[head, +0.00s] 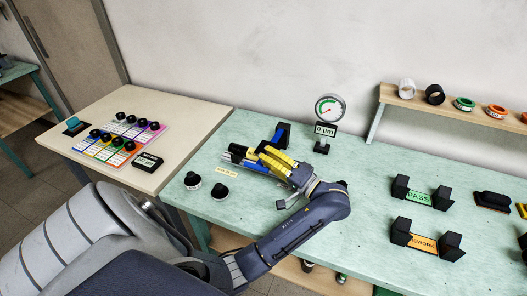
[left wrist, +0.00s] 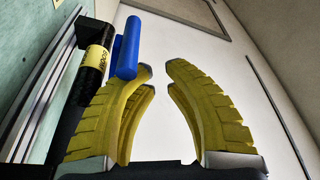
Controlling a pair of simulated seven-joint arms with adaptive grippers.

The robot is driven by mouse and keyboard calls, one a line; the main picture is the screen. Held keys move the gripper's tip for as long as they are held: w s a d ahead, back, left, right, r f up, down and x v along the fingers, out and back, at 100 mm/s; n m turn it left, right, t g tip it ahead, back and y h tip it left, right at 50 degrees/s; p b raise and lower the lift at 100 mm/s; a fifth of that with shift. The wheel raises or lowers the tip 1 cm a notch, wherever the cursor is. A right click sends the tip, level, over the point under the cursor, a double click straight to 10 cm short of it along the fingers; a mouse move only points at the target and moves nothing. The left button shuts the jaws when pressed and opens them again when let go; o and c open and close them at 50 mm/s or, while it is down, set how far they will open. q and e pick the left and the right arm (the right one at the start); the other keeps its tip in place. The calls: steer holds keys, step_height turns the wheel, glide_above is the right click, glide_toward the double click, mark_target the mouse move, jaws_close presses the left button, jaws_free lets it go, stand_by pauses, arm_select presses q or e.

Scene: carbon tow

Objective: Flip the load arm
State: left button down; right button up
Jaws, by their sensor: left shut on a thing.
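My left gripper (head: 272,160), with yellow ribbed fingers, reaches over a fixture on the green table. In the left wrist view its fingers (left wrist: 158,80) stand apart at the tips, with a blue bar (left wrist: 128,48), seemingly the load arm's handle, against the left finger. I take the gripper to be shut on the load arm; the contact itself is hard to see. In the head view a blue part (head: 256,167) shows beside the fingers. A black roller with a yellow label (left wrist: 97,55) lies beside the bar. My fingers hide much of the fixture. My right gripper is out of view.
A dial gauge (head: 330,107) with a 0 µm display (head: 325,130) stands behind the fixture. Two black-topped knobs (head: 192,180) sit at its front left. PASS (head: 419,198) and REWORK (head: 423,243) cradles stand to the right. A shelf (head: 450,108) holds several spools. Table between is clear.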

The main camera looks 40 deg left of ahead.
arm_select(q)
steer(key=d+f, duration=0.1)
steer(key=d, duration=0.9)
steer(key=shift+d+f, duration=0.2)
steer(key=shift+d, duration=0.05)
steer(key=shift+w, duration=0.1)
